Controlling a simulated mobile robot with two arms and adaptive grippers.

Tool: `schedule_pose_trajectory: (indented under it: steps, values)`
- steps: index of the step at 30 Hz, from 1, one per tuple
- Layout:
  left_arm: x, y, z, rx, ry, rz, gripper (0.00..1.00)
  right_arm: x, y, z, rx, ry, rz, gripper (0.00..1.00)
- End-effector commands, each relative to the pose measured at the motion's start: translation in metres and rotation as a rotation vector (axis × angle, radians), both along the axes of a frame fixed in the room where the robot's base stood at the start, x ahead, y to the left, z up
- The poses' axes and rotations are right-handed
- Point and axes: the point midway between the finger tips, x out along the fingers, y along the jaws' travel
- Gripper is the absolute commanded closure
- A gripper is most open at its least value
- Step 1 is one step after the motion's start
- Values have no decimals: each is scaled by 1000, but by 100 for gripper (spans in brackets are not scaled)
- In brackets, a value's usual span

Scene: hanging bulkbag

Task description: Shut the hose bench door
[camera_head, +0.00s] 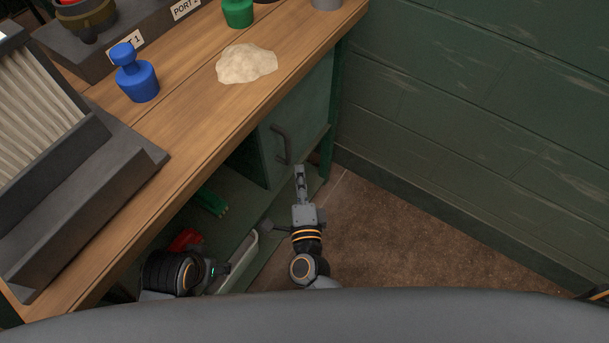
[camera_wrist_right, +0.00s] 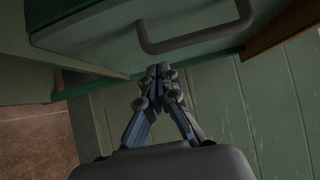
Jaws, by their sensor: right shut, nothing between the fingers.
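The green hose bench door (camera_head: 307,105) is under the right end of the wooden bench. Its dark bar handle (camera_head: 282,143) shows on its face; the handle also crosses the top of the right wrist view (camera_wrist_right: 195,40). I cannot tell how far the door stands open. My right gripper (camera_head: 299,170) is shut and empty, just below and right of the handle in the head view, apart from it. In the right wrist view its fingertips (camera_wrist_right: 158,70) meet below the handle. My left gripper (camera_head: 224,269) is low by the lower shelf; its fingers are unclear.
The wooden bench top (camera_head: 190,120) holds a pale powder heap (camera_head: 246,64), a blue fitting (camera_head: 136,75) and a green fitting (camera_head: 238,12). A light-rimmed tray (camera_head: 243,252) and a red item (camera_head: 186,240) are low down. Bare floor (camera_head: 400,225) lies right, before the green wall (camera_head: 480,90).

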Motion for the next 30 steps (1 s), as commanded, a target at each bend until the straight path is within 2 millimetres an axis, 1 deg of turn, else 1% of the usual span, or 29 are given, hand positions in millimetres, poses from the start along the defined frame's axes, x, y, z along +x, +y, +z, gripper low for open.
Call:
schedule_pose_trajectory:
  steps: [12,16,20,24,30]
  values:
    - [-1,-1,0,-1,1,0,44,0,0,0,0,0,1,100]
    - [-1,-1,0,0,1,-1,44,-8,0,-1,-1,2,1,100]
    - [0,0,0,0,1,-1,44,-30,-1,-1,-1,4,1,100]
    - [0,0,0,-1,1,0,44,-61,-3,-2,-1,5,2,100]
    - [0,0,0,0,1,0,44,-99,-4,-1,-1,3,2,100]
